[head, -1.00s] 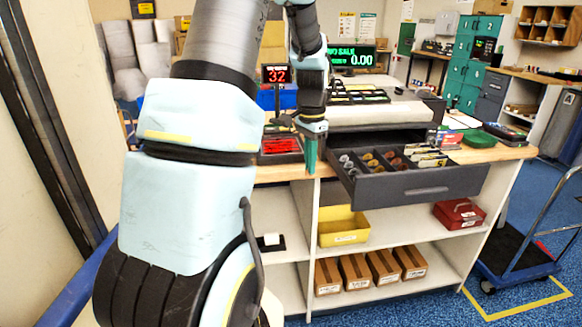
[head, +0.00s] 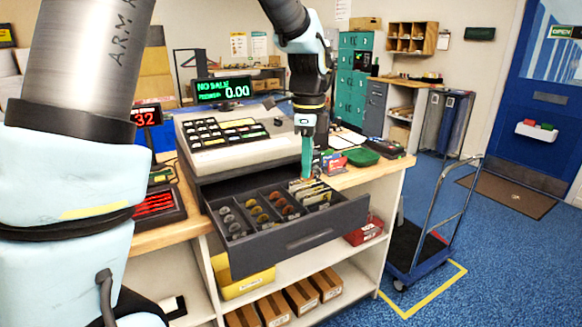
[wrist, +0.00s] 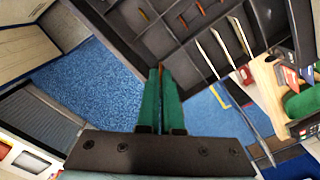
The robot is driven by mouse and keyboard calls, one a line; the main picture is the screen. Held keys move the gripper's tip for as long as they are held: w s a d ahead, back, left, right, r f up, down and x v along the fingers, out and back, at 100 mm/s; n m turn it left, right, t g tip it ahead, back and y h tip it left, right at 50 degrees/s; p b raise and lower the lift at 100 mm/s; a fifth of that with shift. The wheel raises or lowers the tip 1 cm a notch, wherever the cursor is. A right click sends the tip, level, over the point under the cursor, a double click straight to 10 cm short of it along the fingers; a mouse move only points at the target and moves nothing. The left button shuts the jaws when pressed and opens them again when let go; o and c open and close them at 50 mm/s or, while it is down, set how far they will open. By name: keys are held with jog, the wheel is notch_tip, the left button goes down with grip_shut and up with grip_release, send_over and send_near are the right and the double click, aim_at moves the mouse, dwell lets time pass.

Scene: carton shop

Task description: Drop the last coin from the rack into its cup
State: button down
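My gripper (head: 306,176) hangs over the open cash drawer (head: 330,232), fingers pointing down, above the banknotes at the drawer's right. In the wrist view its green fingers (wrist: 161,75) are nearly together, with a thin orange-brown edge between the tips, which looks like a copper coin (wrist: 160,68) seen edge-on. The drawer's cups hold silver coins (head: 230,220) at left, gold coins (head: 258,212) in the middle and copper coins (head: 282,203) to their right. In the wrist view, the drawer's dividers (wrist: 172,42) lie beyond the fingertips. I cannot make out the coin rack clearly.
The register (head: 228,136) stands behind the drawer. A green pad (head: 361,156) and small boxes lie on the counter at right. A yellow bin (head: 245,284) and a red box (head: 364,231) sit on the shelf below. A trolley (head: 422,245) stands right.

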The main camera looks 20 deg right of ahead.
jog(key=f+b, duration=0.1)
jog(key=f, duration=0.1)
jog(key=f+b, duration=0.4)
jog(key=shift+w+d, duration=0.25)
jog(key=shift+d, duration=0.1)
jog(key=shift+r, duration=0.1)
jog(key=c, duration=1)
grip_release()
jog(key=shift+r, duration=0.1)
notch_tip(320, 180, up, 11)
jog(key=b, duration=0.2)
jog(key=shift+f, duration=0.2)
jog(key=shift+a, duration=0.1)
